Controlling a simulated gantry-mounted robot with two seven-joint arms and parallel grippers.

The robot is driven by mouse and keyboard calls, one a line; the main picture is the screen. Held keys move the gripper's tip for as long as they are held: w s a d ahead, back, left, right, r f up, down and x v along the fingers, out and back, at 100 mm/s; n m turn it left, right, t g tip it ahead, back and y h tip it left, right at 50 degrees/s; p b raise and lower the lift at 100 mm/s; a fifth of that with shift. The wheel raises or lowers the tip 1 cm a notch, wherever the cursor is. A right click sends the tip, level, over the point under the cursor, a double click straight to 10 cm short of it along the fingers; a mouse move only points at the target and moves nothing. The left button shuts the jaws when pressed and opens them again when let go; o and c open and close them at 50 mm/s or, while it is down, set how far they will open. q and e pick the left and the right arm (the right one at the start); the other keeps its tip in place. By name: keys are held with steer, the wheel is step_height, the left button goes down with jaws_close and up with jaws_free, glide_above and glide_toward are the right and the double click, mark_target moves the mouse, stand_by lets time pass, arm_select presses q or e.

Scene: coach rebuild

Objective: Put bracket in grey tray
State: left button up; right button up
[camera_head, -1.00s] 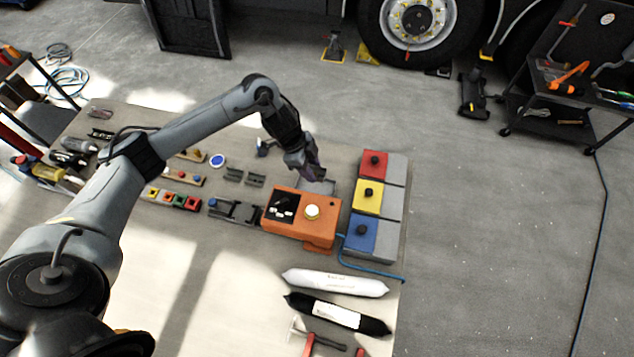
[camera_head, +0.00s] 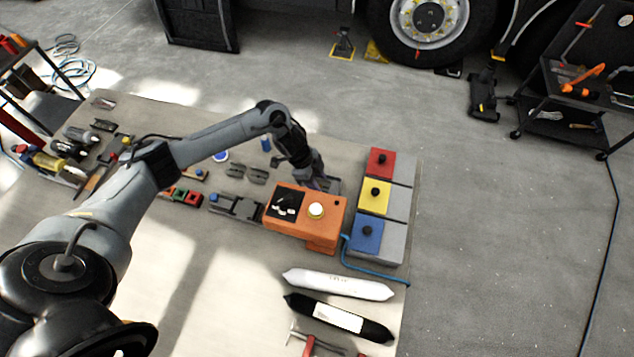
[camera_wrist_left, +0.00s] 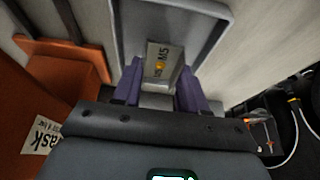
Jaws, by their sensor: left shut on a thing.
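My left gripper (camera_head: 318,181) is low over the grey tray (camera_head: 334,185), just behind the orange box; the arm and box hide part of the tray. In the left wrist view the purple fingers (camera_wrist_left: 160,80) are shut on a small grey piece with a printed label, which I take to be the bracket (camera_wrist_left: 158,63). The tray's raised grey rim (camera_wrist_left: 222,10) surrounds it in that view. I cannot tell whether the bracket touches the tray floor. The bracket is too small to make out in the head view. My right gripper is not in view.
The orange box (camera_head: 335,224) with a white button stands close in front of the gripper. Red, yellow and blue blocks (camera_head: 374,195) stand to the right. White and black pouches (camera_head: 340,284) lie nearer. Small parts and tools crowd the left of the table.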

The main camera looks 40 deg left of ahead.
arm_select(q)
steer(key=shift+f, duration=0.85)
steer(key=shift+f, duration=0.15)
steer(key=o, duration=1.1)
steer(key=shift+a+r, duration=0.1)
steer(key=shift+r, duration=0.5)
steer(key=v, duration=1.1)
steer(key=shift+s, duration=0.1)
